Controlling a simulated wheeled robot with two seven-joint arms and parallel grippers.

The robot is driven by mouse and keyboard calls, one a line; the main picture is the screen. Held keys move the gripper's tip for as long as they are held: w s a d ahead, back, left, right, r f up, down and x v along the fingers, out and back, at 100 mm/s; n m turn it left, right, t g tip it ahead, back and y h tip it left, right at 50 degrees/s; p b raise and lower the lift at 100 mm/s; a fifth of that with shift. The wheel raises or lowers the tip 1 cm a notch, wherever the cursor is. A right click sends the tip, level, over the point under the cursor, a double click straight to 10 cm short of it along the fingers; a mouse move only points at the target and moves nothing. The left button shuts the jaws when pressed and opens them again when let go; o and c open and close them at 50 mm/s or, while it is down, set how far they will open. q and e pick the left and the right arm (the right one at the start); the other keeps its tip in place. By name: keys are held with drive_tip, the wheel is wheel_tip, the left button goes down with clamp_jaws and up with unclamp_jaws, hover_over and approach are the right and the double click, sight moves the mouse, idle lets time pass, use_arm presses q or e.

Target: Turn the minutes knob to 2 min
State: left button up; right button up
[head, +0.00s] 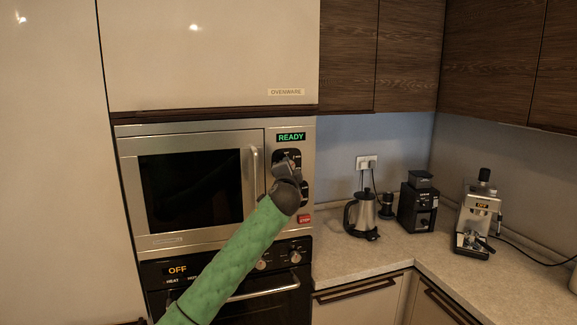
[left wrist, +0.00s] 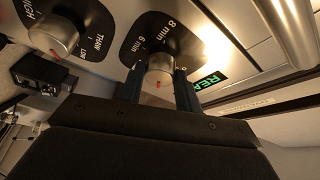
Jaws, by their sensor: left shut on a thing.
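The microwave (head: 190,185) is built into the cabinet wall, and its display (head: 291,137) reads READY in green. The minutes knob (left wrist: 160,66) is a silver dial on a black plate with minute marks, 8 min among them. A red mark shows on the knob; I cannot tell which setting it points to. My left gripper (left wrist: 160,88) is shut on this knob, one finger on each side. In the head view, the left gripper (head: 286,170) covers most of the dial. My right gripper is not in view.
A second knob (left wrist: 52,36) with HIGH, LOW and THAW marks sits beside the minutes dial. A red STOP button (head: 305,219) is below, and the microwave door handle (head: 254,172) is left of my gripper. A kettle (head: 362,215), grinder (head: 418,204) and coffee machine (head: 479,218) stand on the counter.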

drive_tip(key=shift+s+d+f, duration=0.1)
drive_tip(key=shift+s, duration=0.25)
use_arm(q)
drive_tip(key=o, duration=1)
drive_tip(key=s+f+b, duration=0.1)
drive_tip(key=s+b, duration=0.2)
drive_tip(key=s, duration=0.4)
drive_tip(key=shift+s+a+b, duration=0.2)
drive_tip(key=shift+s+b, duration=0.1)
drive_tip(key=shift+b, duration=0.05)
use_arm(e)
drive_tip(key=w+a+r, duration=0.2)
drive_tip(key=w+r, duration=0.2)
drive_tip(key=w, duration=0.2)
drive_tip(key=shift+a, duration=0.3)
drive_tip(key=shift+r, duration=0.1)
